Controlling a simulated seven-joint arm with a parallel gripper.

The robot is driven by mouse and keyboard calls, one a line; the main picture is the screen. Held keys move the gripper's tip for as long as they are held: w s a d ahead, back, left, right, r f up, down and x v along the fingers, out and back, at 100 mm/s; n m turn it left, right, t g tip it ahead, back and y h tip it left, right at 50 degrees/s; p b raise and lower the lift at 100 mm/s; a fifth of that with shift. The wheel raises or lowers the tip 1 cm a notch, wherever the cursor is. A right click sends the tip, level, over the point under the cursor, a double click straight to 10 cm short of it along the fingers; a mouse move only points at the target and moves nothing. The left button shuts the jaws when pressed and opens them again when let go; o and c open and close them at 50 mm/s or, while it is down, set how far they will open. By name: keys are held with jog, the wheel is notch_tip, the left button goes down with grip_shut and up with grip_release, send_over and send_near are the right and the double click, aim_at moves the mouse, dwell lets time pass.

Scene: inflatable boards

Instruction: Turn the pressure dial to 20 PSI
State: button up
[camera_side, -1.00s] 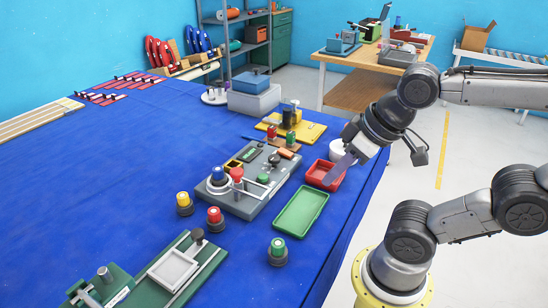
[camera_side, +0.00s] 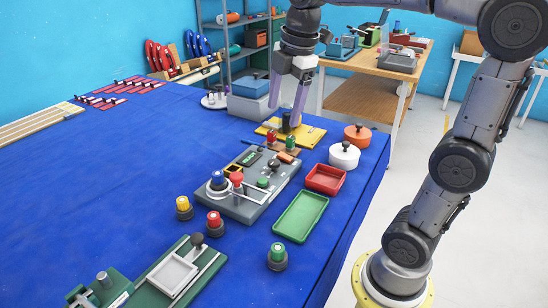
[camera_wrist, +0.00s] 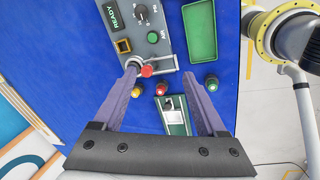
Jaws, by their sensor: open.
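A grey control panel (camera_side: 240,207) lies on the blue table in the side view. A dark round knob (camera_side: 274,168), likely the pressure dial, sits toward its back right corner. It also shows at the top of the wrist view (camera_wrist: 140,13), beside a READY display (camera_wrist: 114,15); its setting is too small to read. My gripper (camera_side: 288,112) is open and empty, with fingers pointing down near a dark upright post (camera_side: 286,123) behind the panel. In the wrist view its fingers (camera_wrist: 160,74) are spread, with the left tip overlapping the panel's red-knobbed lever (camera_wrist: 147,71).
A green tray (camera_side: 301,214), red tray (camera_side: 326,180), white pot (camera_side: 344,155) and orange pot (camera_side: 357,135) stand right of the panel. Several coloured buttons on dark bases stand in front, with a green fixture (camera_side: 176,276). The table's left middle is clear.

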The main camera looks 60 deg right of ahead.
jog(key=g, duration=0.2)
send_over(274, 162)
jog(key=a, duration=0.3)
notch_tip(274, 162, down, 3)
jog(key=d+f, duration=0.3)
jog(key=f, duration=0.1)
notch_tip(274, 162, down, 14)
jog(key=shift+r, duration=0.2)
jog(key=shift+m, duration=0.3)
grip_shut()
